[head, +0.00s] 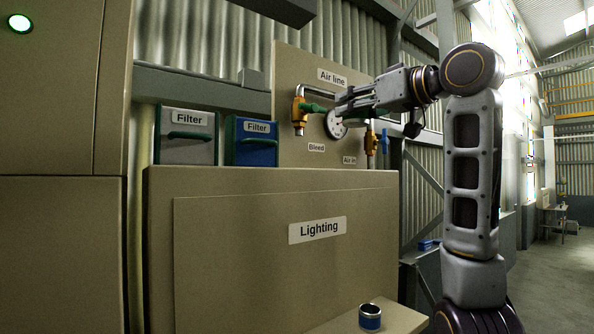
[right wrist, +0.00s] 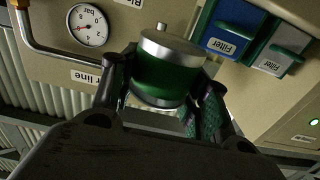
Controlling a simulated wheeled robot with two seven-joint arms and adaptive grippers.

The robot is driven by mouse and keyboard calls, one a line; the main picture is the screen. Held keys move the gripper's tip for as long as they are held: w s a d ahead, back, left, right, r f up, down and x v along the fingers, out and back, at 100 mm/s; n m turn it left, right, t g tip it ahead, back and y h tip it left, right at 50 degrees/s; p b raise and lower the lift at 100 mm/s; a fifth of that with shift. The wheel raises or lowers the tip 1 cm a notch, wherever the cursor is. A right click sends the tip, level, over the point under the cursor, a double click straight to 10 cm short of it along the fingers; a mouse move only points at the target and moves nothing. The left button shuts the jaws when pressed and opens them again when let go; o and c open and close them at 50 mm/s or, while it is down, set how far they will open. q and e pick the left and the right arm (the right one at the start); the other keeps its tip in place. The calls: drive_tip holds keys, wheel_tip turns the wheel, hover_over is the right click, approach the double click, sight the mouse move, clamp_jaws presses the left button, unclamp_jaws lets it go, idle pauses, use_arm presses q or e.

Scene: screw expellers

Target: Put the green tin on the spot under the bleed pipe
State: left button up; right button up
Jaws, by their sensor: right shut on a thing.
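The green tin (right wrist: 165,77) fills the space between my right fingers (right wrist: 155,95) in the right wrist view. It has a green band and silver ends, with a small pale stub at its upper edge in that picture. In the head view my right gripper (head: 345,104) reaches left in front of the air line panel, close to the gauge. A slim green shape (head: 315,108) shows between the fingertips and the brass bleed valve (head: 299,112); I cannot tell whether they touch. The Bleed label (head: 316,147) sits below. The spot itself cannot be made out. My left gripper is out of view.
A pressure gauge (head: 335,124) and the Air in valve (head: 371,144) are close to my gripper. Two filter boxes (head: 187,151) (head: 257,155) stand left of the panel. The Lighting cabinet (head: 250,270) stands in front. A blue tin (head: 370,318) stands on a low shelf (head: 405,318).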

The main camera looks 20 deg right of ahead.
drive_tip(key=shift+s+d+f, duration=0.1)
drive_tip(key=shift+d+f, duration=0.35)
drive_tip(key=shift+f, duration=0.3)
drive_tip(key=shift+a, duration=0.1)
drive_tip(key=shift+a, duration=0.15)
drive_tip(key=shift+w, duration=0.35)
drive_tip(key=p+x, duration=0.5)
drive_tip(key=x, duration=1.3)
drive_tip(key=shift+p, duration=0.4)
drive_tip(key=shift+w+a+f, duration=0.1)
drive_tip(key=shift+w+a, duration=0.1)
drive_tip(key=shift+w, duration=0.3)
drive_tip(key=shift+f+p, duration=0.4)
drive_tip(key=shift+f, duration=1.3)
drive_tip(key=shift+f, duration=0.15)
